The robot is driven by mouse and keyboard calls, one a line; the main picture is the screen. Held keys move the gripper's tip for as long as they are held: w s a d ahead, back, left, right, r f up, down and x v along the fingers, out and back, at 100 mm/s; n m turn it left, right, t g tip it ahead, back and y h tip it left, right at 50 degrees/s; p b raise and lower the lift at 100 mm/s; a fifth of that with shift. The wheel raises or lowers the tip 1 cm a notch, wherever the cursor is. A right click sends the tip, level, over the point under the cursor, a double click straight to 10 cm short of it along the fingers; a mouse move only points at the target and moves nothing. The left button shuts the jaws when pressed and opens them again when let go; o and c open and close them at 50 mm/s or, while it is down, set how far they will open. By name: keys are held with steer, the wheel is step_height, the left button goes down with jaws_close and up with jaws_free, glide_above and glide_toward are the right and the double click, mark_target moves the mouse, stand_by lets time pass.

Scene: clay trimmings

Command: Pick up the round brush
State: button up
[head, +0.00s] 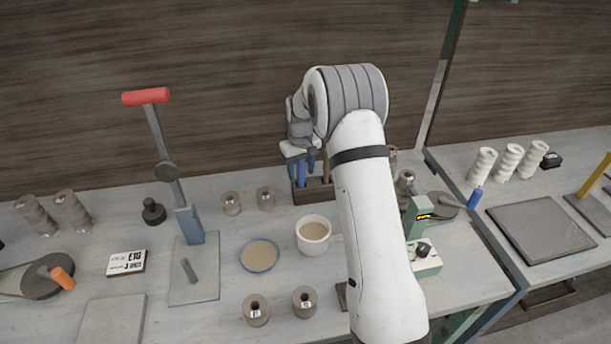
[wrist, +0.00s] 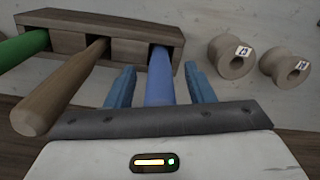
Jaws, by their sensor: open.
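A wooden holder block (wrist: 75,20) has several slots with handles standing in them: a green handle (wrist: 22,46), a plain wooden handle (wrist: 60,88) and a blue handle (wrist: 160,80). Only handles show, so I cannot tell from the frames which one is the round brush. My gripper (wrist: 159,69) is open, with one blue finger on each side of the blue handle and small gaps visible. In the head view my gripper (head: 301,165) is over the holder (head: 306,197) at the back of the table, and my arm hides part of that area.
Two spools (wrist: 230,56) lie beside the holder in the wrist view. In the head view, a cup (head: 313,234) and a round dish (head: 259,256) stand in front. A press with a red handle (head: 146,96) rises at left. A green device (head: 417,225) stands right of my arm.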

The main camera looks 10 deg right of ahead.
jaws_close()
stand_by(0.4)
steer(key=shift+r, duration=0.15)
